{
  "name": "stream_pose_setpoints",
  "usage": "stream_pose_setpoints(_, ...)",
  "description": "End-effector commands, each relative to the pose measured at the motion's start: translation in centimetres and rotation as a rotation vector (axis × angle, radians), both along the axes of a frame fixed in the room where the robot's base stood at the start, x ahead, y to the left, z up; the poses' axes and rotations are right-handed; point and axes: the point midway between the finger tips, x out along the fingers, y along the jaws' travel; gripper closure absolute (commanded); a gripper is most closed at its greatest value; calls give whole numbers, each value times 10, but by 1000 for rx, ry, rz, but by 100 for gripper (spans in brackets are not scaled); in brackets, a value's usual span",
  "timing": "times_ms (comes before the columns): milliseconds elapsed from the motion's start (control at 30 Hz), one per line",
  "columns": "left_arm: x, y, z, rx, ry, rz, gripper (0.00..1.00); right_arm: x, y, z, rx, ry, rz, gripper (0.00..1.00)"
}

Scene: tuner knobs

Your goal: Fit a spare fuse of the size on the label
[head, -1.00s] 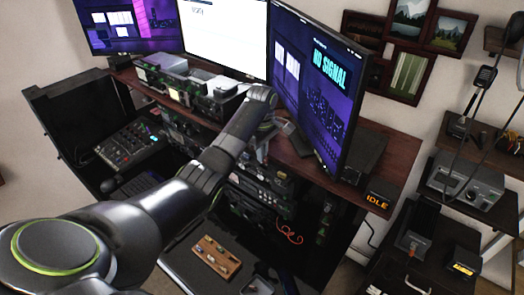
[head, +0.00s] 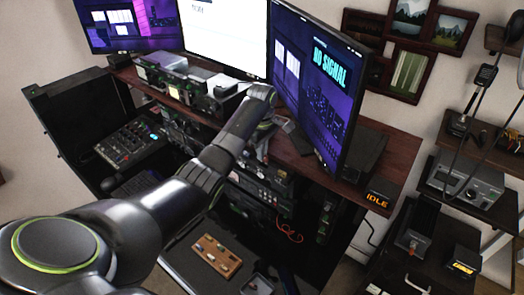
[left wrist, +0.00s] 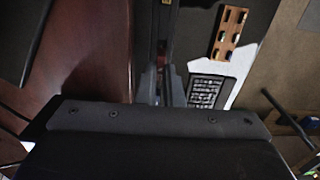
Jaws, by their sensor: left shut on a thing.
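A wooden fuse block (head: 217,255) with several small fuses in its holes lies on the dark low surface in front of the rack. It also shows in the left wrist view (left wrist: 229,32), at the upper right. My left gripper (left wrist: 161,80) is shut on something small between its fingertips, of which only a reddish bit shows. It is close to the rack front, beside the brown desk board (left wrist: 85,75). In the head view my own arm hides most of that gripper. No fuse size label can be read.
Rack units (head: 262,188) fill the desk front, with a loose orange cable (head: 289,234). The large right monitor (head: 312,85) stands above the desk. An IDLE sign (head: 379,199) sits at the desk's right corner.

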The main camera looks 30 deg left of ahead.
Motion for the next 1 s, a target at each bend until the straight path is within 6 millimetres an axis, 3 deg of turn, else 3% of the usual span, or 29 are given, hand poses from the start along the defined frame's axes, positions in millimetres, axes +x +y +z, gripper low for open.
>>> stream_pose_setpoints(1000,0,0,-22,0,1,-1,100,0,0,0,0,-1,0,100)
